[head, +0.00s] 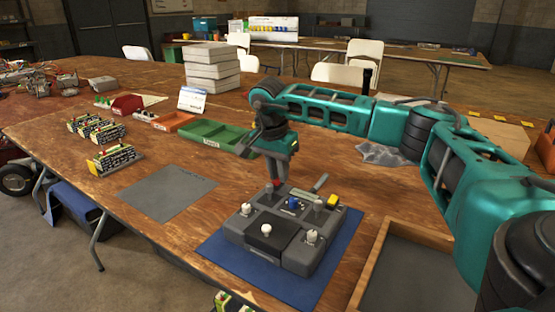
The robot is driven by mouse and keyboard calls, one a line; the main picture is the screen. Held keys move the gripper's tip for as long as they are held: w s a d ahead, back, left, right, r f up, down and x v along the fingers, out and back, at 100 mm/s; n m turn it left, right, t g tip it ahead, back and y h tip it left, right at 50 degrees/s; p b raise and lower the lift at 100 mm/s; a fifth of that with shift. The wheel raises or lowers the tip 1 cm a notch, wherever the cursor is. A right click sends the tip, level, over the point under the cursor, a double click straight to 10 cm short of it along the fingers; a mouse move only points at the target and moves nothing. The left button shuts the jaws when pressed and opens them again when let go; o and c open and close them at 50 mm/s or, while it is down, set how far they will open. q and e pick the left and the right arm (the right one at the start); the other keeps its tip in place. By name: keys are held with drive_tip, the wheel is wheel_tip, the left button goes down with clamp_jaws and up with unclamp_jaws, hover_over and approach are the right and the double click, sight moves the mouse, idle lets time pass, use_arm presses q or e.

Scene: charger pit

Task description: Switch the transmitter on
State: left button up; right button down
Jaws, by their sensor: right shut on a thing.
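The grey transmitter (281,256) lies on a blue mat (213,247) at the front middle of the table. It has white-topped sticks, a dark centre panel, a blue knob (293,203) and a yellow part (333,201) at its right back corner. My right gripper (277,181) reaches down to the transmitter's back left edge. It is shut on a small red-tipped switch (269,187) there; the fingertips partly hide it. The switch's exact position cannot be told. My left gripper is not in view.
A grey mat (160,193) is left of the transmitter. A wooden-rimmed tray (375,262) is at right. White boxes (211,69) are stacked behind.

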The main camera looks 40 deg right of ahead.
sight(275, 182)
drive_tip(key=shift+d+y+p, duration=0.1)
drive_tip(key=shift+y+p, duration=0.2)
drive_tip(key=shift+y, duration=0.1)
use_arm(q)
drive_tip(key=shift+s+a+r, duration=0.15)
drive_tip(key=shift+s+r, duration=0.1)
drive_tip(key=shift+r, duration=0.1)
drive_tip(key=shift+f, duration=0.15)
use_arm(e)
drive_tip(key=c, duration=1.1)
unclamp_jaws()
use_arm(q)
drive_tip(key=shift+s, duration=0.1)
use_arm(e)
drive_tip(key=shift+r, duration=0.25)
use_arm(q)
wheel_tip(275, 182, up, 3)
drive_tip(key=p, duration=0.3)
use_arm(e)
drive_tip(key=r, duration=0.4)
drive_tip(key=a+r, duration=0.1)
drive_tip(key=r, duration=0.7)
drive_tip(key=shift+s+a+r, duration=0.15)
drive_tip(key=shift+s+a, duration=0.05)
drive_tip(key=shift+a, duration=0.1)
